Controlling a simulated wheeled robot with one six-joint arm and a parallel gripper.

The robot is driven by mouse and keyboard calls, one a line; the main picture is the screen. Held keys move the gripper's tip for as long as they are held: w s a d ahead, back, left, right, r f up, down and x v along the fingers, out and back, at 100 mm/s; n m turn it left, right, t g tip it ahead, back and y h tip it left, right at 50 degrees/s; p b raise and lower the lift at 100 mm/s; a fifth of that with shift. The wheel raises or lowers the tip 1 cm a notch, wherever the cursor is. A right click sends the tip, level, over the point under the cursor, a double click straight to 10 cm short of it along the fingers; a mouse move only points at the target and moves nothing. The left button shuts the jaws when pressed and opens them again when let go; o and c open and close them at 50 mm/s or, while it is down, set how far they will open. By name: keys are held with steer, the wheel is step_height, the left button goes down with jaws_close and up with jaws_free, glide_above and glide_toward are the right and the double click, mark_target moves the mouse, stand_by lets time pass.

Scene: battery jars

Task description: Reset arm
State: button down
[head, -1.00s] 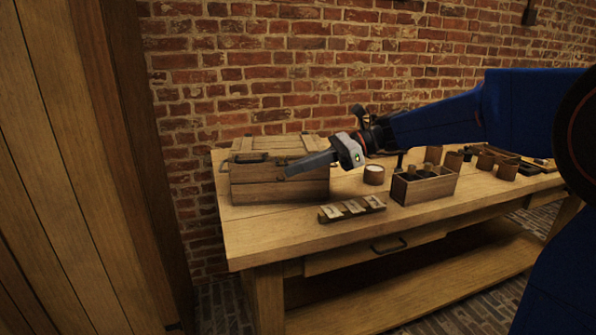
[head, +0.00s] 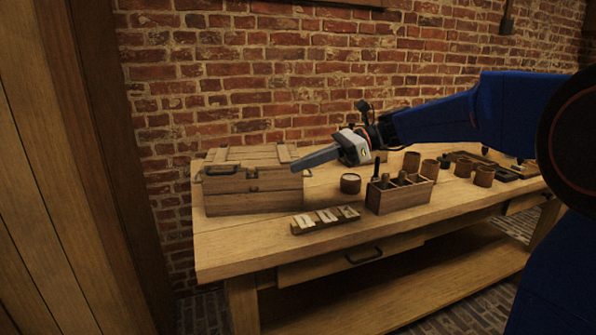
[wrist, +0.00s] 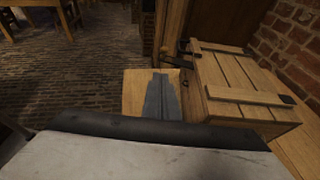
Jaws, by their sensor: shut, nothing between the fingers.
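My gripper (head: 300,166) is shut and empty. In the head view its grey fingers point left, and their tips overlap the right front edge of the wooden chest (head: 228,195). The chest is closed and stands at the left end of the workbench (head: 250,243). In the wrist view the shut fingers (wrist: 162,90) show over the bench end, with the chest (wrist: 245,85) to their right. A gap shows between fingers and chest there.
A small rack with pale pieces (head: 325,219) lies near the bench's front edge. A brick wall is behind. Bare bench top lies in front of the chest.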

steer(key=shift+d+r, duration=0.15)
steer(key=shift+d, duration=0.3)
